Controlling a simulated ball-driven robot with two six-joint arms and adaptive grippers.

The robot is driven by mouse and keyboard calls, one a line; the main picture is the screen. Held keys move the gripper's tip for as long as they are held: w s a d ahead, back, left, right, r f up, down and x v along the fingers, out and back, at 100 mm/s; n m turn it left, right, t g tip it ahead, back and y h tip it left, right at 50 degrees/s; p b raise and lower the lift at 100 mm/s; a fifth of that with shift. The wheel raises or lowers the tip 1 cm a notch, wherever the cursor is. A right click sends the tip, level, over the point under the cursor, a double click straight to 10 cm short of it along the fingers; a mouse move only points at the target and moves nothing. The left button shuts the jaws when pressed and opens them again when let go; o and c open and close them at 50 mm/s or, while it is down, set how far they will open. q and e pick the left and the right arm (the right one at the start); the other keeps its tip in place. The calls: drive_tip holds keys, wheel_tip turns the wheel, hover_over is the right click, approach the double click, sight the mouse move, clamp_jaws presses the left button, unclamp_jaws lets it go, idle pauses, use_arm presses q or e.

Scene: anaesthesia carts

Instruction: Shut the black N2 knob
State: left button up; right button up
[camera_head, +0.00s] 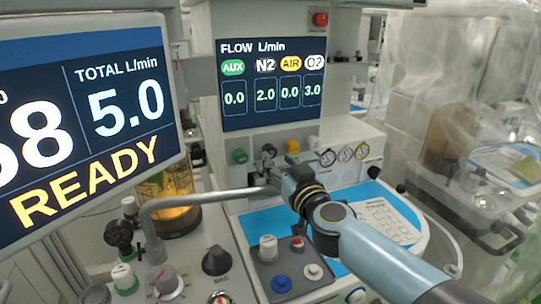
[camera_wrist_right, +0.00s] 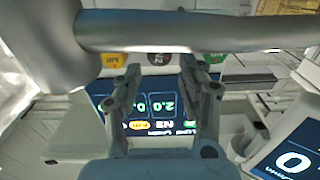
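The black N2 knob (camera_wrist_right: 160,58) shows in the right wrist view, partly covered by a grey pipe. It lies between the green and yellow knobs. My right gripper (camera_wrist_right: 160,74) is open, with its two fingers apart on either side of the knob; I cannot tell whether they touch it. In the head view my right gripper (camera_head: 268,163) is at the knob row and largely hides the N2 knob. The flow screen (camera_head: 272,80) reads 2.0 under N2. My left gripper is not in view.
The green AUX knob (camera_head: 240,156) is to the left, the yellow AIR knob (camera_head: 292,146) and white O2 knob (camera_head: 312,142) to the right. A grey bent pipe (camera_head: 205,197) crosses close to my right gripper. A large monitor (camera_head: 85,115) fills the left.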

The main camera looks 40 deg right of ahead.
sight(272, 154)
drive_tip(key=shift+x, duration=2.15)
clamp_jaws()
